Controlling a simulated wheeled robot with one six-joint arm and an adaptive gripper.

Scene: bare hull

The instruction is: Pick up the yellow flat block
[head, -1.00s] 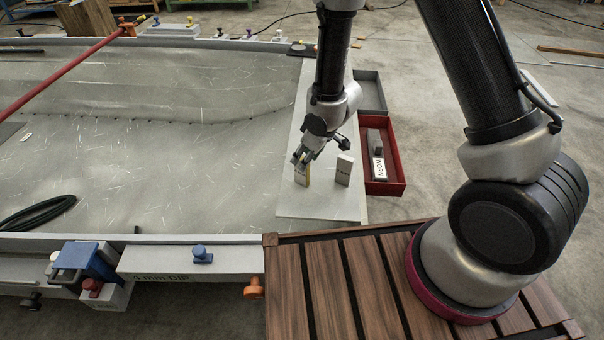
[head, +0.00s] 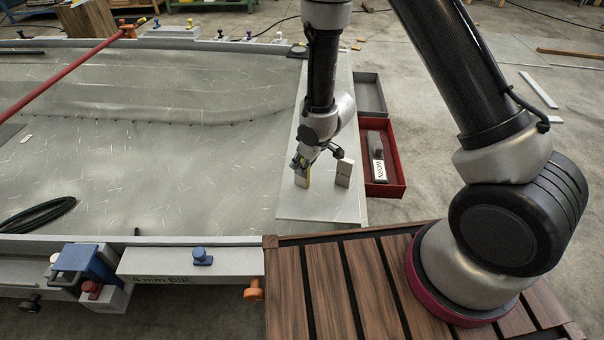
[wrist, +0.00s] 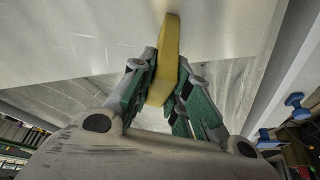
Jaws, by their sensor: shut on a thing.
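The yellow flat block (wrist: 168,50) is between the fingers of my gripper (wrist: 163,82) in the wrist view, standing on edge with its far end beyond the fingertips. In the head view my gripper (head: 301,168) points down over the pale ledge (head: 310,208), shut on the block (head: 301,180), of which only a small part shows. The block is at or just above the ledge; I cannot tell whether it touches it.
A small upright grey block (head: 343,173) stands on the ledge just right of my gripper. A red tray (head: 398,187) holding a block marked "WORN" (head: 377,168) lies further right, with a grey tray (head: 371,92) behind it. The grey hull panel (head: 150,160) on the left is mostly clear.

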